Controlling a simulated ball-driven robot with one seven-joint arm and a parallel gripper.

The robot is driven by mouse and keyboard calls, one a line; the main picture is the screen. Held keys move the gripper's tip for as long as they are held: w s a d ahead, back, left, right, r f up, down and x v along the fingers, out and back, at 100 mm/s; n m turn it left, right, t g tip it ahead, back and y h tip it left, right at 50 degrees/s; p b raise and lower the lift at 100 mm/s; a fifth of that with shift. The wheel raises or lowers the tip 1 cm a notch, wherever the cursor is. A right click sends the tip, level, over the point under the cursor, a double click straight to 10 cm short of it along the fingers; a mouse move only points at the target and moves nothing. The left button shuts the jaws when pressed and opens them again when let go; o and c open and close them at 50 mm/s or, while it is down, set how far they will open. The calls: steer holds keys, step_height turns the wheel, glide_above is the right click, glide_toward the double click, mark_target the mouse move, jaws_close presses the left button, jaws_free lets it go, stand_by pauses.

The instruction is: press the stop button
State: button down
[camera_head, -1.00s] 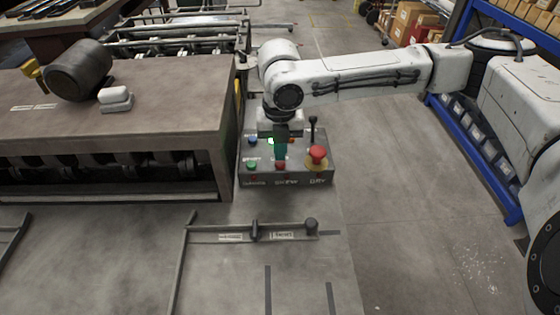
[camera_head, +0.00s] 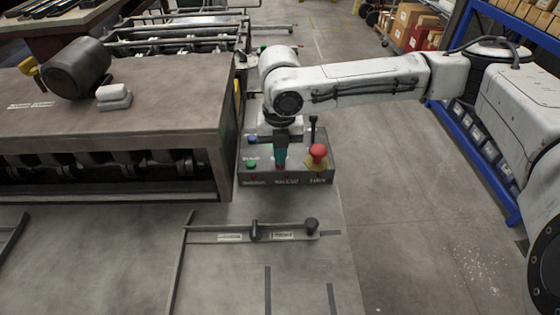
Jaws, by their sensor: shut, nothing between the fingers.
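The grey control box (camera_head: 262,181) stands at the right end of the machine bed. On its top are a green button (camera_head: 251,163), a blue button (camera_head: 253,140) and a large red mushroom button (camera_head: 318,152) on a yellow base. My gripper (camera_head: 280,164) is shut and empty, pointing down over the middle of the box's front row. It hides the small red button seen there earlier. Whether the fingertips touch that button cannot be told. The mushroom button is just right of the gripper, apart from it. The labels are too blurred to read surely.
A black lever (camera_head: 312,130) stands up at the box's right rear, close to my gripper. The big brown machine (camera_head: 130,140) is at left. A gauge bar (camera_head: 255,232) lies in front on the bed. A blue shelf (camera_head: 490,170) is at right; the floor between is clear.

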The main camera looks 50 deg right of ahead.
steer(key=shift+r+p, duration=3.2)
steer(key=shift+r, duration=0.25)
